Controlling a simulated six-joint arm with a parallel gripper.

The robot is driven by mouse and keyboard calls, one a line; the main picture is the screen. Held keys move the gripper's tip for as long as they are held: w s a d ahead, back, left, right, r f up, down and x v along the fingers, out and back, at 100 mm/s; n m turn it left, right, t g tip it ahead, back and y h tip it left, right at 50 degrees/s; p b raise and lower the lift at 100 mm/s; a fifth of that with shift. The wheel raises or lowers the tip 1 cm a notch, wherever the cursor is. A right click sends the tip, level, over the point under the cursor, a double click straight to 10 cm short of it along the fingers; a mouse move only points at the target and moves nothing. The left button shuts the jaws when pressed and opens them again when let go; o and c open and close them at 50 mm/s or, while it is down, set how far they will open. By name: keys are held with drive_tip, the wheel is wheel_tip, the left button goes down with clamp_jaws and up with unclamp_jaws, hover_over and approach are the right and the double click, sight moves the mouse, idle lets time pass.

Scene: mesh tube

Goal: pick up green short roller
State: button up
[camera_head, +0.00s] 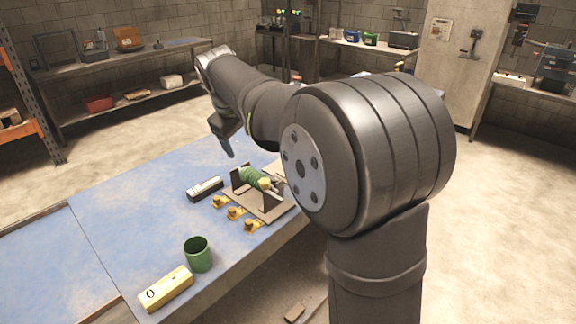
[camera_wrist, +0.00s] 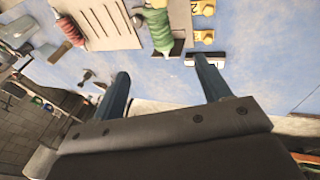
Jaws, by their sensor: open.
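A green roller (camera_head: 251,178) with a ribbed, wrapped surface rests in a dark stand (camera_head: 266,207) on the blue table. In the wrist view the green roller (camera_wrist: 160,32) appears at the top middle, beyond my fingertips and apart from them. My gripper (camera_wrist: 161,66) is open, with its two blue-grey fingers well apart and nothing held between them. In the head view my gripper (camera_head: 228,153) hangs above the table behind the stand; only part of it shows. I cannot tell its exact height.
Yellow pieces (camera_head: 236,213) line the stand's front. A black-and-silver block (camera_head: 205,189) lies left of it. A green cup-like cylinder (camera_head: 198,255) and yellow block (camera_head: 166,288) are nearer. A red roller (camera_wrist: 68,30) shows beside a slotted plate (camera_wrist: 100,22). The table's left is clear.

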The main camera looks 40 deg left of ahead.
drive_tip(key=w+a+g+h, duration=0.1)
drive_tip(key=w+a, duration=0.1)
drive_tip(key=h, duration=0.1)
hover_over(255, 174)
drive_tip(key=s, duration=0.1)
drive_tip(key=shift+g, duration=0.4)
drive_tip(key=f, duration=1)
drive_tip(key=shift+s+d+f, duration=0.1)
drive_tip(key=shift+s+f, duration=0.1)
drive_tip(key=shift+f, duration=0.2)
drive_tip(key=shift+w+f, duration=0.25)
drive_tip(key=shift+f, duration=0.7)
drive_tip(key=shift+w+f, duration=0.2)
drive_tip(key=shift+f, duration=0.8)
drive_tip(key=shift+w+f, duration=0.25)
drive_tip(key=shift+f, duration=0.7)
drive_tip(key=shift+c, duration=0.4)
drive_tip(key=c, duration=1.1)
drive_tip(key=shift+a, duration=0.2)
drive_tip(key=shift+c, duration=0.4)
drive_tip(key=shift+r, duration=0.2)
